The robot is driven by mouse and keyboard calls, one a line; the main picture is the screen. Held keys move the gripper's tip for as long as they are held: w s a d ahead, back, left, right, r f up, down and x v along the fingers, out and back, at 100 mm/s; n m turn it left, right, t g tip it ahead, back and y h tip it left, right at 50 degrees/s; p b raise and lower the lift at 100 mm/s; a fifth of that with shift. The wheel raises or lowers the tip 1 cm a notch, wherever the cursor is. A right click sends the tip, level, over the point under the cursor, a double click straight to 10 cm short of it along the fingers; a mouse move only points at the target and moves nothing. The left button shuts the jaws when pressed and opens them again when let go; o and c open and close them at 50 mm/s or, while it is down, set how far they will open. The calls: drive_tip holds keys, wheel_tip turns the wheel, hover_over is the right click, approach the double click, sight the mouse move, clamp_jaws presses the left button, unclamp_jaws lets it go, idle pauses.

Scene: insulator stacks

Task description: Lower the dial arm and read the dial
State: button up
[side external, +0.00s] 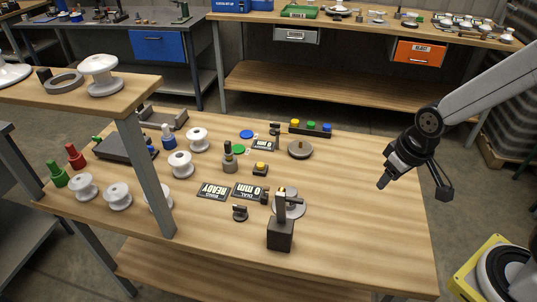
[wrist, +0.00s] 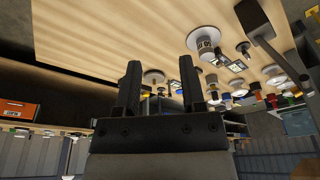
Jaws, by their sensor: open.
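In the side external view a dark block (side external: 280,235) with an upright post (side external: 281,208) stands near the table's front edge. Its top has a small orange part, and a grey round plate (side external: 297,207) lies just behind it. I cannot clearly make out the dial arm's angle. A black display (side external: 249,191) reading "DIAL 0 mm" lies to the left of the post. My gripper (side external: 415,190) is in the air over the table's right side, well apart from the post. Its fingers are spread and empty; the wrist view also shows the gripper (wrist: 160,64) with a gap between them.
A "READY" sign (side external: 213,191) lies beside the display. White insulators (side external: 180,164) stand on the left, near a raised shelf (side external: 135,95) and its leg. A grey disc (side external: 300,150) and a button row (side external: 310,129) are at the back. The table's right side is clear.

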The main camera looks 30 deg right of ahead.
drive_tip(key=w+a+r+n+g, duration=0.1)
drive_tip(key=w+a+r+n, duration=0.15)
drive_tip(key=a, duration=0.25)
drive_tip(key=w+a+r+n, duration=0.2)
drive_tip(key=w+a+n, duration=0.1)
drive_tip(key=a, duration=0.3)
drive_tip(key=n, duration=0.3)
approach(296, 199)
drive_tip(key=shift+w+a+f+g+h, duration=0.25)
drive_tip(key=shift+w+f+g+h, duration=0.05)
drive_tip(key=shift+w+g+h, duration=0.1)
drive_tip(key=shift+f, duration=0.1)
drive_tip(key=shift+w+d+f, duration=0.1)
drive_tip(key=shift+d+f, duration=0.05)
drive_tip(key=shift+f, duration=1.75)
drive_tip(key=shift+w+d+f, duration=0.1)
drive_tip(key=shift+f, duration=1.8)
clamp_jaws()
